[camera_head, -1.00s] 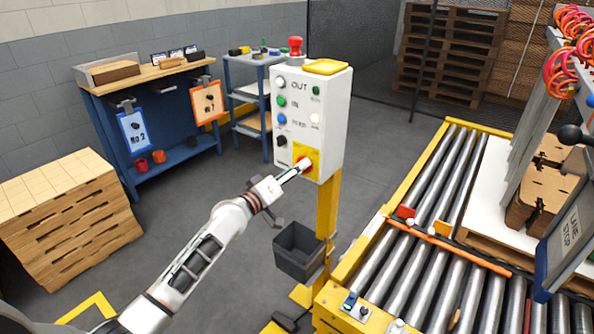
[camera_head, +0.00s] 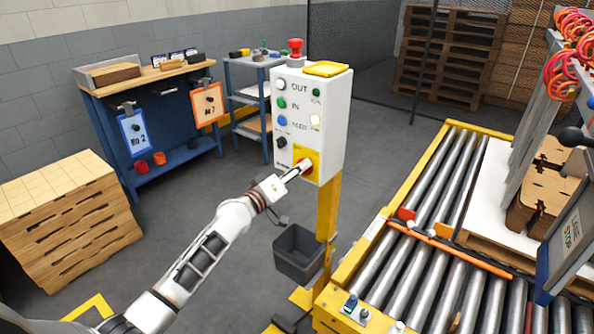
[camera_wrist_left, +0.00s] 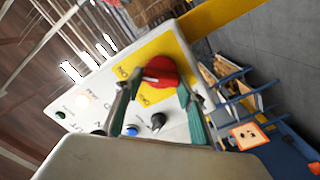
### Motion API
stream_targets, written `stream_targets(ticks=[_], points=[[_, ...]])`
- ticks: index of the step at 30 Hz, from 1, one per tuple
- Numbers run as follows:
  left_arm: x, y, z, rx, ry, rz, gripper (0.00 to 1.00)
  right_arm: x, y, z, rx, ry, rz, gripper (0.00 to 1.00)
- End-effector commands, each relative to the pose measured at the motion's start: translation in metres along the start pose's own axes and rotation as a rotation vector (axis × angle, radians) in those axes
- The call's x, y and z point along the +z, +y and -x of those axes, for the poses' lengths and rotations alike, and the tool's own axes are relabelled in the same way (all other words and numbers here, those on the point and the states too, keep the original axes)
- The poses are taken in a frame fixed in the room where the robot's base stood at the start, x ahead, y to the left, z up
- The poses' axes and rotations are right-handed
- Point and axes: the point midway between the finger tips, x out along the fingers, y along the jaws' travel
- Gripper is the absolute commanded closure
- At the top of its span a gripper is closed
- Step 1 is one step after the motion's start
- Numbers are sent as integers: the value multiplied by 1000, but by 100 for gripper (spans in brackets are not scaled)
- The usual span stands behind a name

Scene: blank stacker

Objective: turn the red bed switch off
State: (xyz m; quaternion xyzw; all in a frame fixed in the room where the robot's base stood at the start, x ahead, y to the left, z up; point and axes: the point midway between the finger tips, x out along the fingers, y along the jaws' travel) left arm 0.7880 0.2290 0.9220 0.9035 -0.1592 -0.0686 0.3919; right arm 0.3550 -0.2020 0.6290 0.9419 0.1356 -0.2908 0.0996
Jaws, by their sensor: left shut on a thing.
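The red bed switch (camera_wrist_left: 163,70) is a round rotary knob on a yellow plate (camera_wrist_left: 185,50) at the low corner of a white control box (camera_head: 335,95). Lettering shows on the plate beside the knob, and it looks like ON and OFF. My left gripper (camera_wrist_left: 160,88) is at the knob, with one green-padded finger on each side of it, shut on it. In the head view my left gripper (camera_head: 299,168) reaches the box from the lower left and hides part of the knob (camera_head: 309,168). My right gripper is not in view.
Other buttons and a black knob (camera_head: 281,142) sit close by on the same face. A red mushroom button (camera_head: 295,46) tops the box. A grey bin (camera_head: 299,252) hangs below, and a roller conveyor (camera_head: 405,260) lies to the right.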

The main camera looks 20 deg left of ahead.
Motion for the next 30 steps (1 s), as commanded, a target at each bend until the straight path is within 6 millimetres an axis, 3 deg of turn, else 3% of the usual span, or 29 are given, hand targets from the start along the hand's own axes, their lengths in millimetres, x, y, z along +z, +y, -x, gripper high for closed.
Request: stream_targets(ticks=[8, 30], points=[[-1, 0, 0, -1, -1, 159, 83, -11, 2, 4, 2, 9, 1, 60], [2, -4, 0, -2, -1, 856, 83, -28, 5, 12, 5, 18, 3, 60]])
